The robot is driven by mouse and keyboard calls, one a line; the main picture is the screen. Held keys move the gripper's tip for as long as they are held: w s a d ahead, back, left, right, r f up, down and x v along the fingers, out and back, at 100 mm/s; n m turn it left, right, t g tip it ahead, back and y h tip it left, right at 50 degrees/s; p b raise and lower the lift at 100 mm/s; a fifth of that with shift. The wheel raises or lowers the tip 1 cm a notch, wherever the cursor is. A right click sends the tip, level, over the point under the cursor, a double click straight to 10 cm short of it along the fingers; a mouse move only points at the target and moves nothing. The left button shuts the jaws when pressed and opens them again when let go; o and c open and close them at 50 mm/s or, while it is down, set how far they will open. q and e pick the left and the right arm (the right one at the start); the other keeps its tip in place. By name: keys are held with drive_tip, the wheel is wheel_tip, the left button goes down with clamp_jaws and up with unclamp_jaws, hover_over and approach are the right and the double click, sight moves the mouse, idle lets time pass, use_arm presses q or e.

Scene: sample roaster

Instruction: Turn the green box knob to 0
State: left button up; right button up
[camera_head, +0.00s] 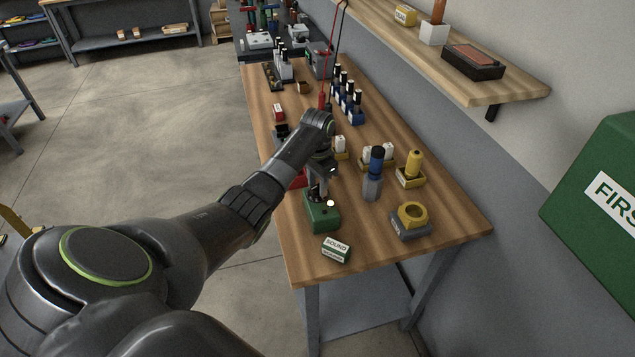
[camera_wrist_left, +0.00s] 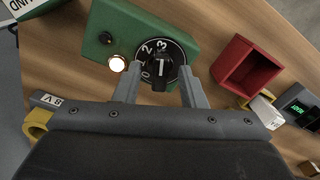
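The green box (camera_head: 323,216) stands near the front left edge of the wooden table. In the left wrist view, the green box (camera_wrist_left: 101,20) carries a black knob (camera_wrist_left: 161,62) on a dial marked 0, 1, 2 and 3. The knob's white line runs up and down in that view; which mark it indicates I cannot tell for sure. My left gripper (camera_wrist_left: 158,76) is open, with one finger on each side of the knob and visible gaps beside it. In the head view, my left gripper (camera_head: 321,184) is over the box and partly hides it. My right gripper is not in view.
A red open box (camera_wrist_left: 246,69) stands close by. A white-and-green "SOUND" block (camera_head: 336,249) lies in front.

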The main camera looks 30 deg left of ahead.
use_arm(q)
drive_tip(key=shift+f, duration=0.2)
clamp_jaws()
drive_tip(key=shift+r, duration=0.1)
